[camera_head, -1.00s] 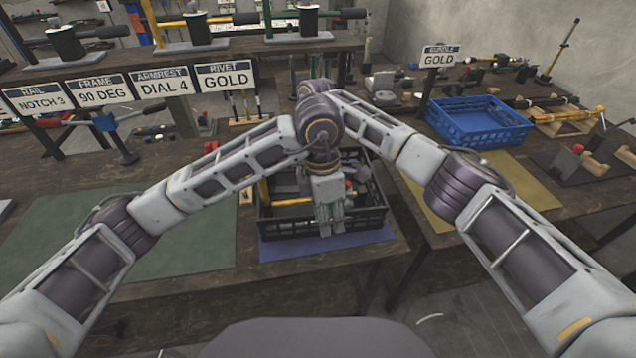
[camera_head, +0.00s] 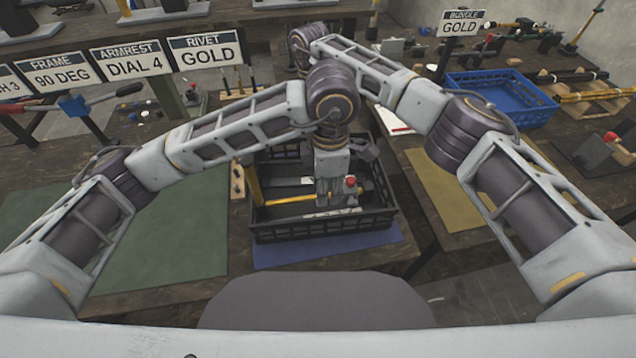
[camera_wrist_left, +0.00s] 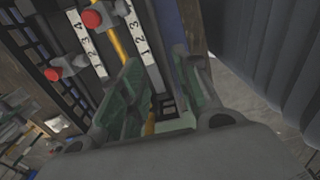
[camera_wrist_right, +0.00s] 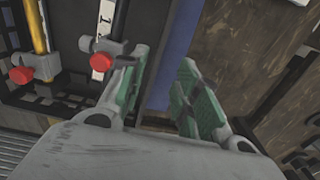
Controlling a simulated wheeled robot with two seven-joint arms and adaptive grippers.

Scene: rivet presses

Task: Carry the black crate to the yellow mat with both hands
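The black crate (camera_head: 320,230) stands on the blue mat (camera_head: 335,253) near the bench's front edge. It holds a yellow rod (camera_head: 290,201), red-knobbed parts (camera_wrist_left: 93,18) and numbered scales (camera_wrist_left: 142,42). My left gripper (camera_head: 338,205) points down at the crate's front side; its green-padded fingers are apart in the left wrist view (camera_wrist_left: 165,92). My right gripper is largely hidden behind my left arm in the head view; in the right wrist view (camera_wrist_right: 162,95) its fingers are apart, near a crate wall. Contact cannot be told. The yellow mat (camera_head: 445,185) lies to the right.
A blue crate (camera_head: 500,97) stands behind the yellow mat, beside the BUNDLE GOLD sign (camera_head: 461,22). A green mat (camera_head: 165,240) lies left of the black crate. Sign boards (camera_head: 205,50) line the back left. A gap separates the two benches' front parts.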

